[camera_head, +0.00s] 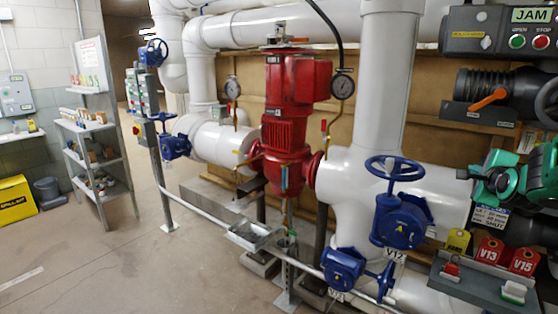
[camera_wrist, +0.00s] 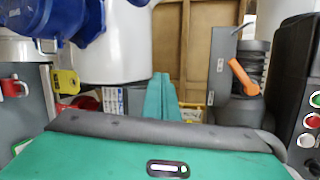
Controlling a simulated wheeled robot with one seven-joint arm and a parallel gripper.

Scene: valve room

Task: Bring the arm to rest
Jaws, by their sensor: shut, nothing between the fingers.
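My gripper (camera_wrist: 162,98) shows in the wrist view as two teal fingers side by side, shut with nothing between them. They point towards the tan panel (camera_wrist: 195,48) behind. In the head view my teal arm end is at the right edge, in front of the white pipework and below the grey unit with the orange lever (camera_head: 487,98). The fingers' exact distance from the pipes cannot be told.
Close by are the tag shelf (camera_head: 480,288) with red and yellow tags, the blue handwheel valve (camera_head: 402,222) and the JAM box (camera_head: 500,34) with START and STOP buttons. The red pump (camera_head: 287,120) stands in the middle. Open floor (camera_head: 100,260) lies to the left.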

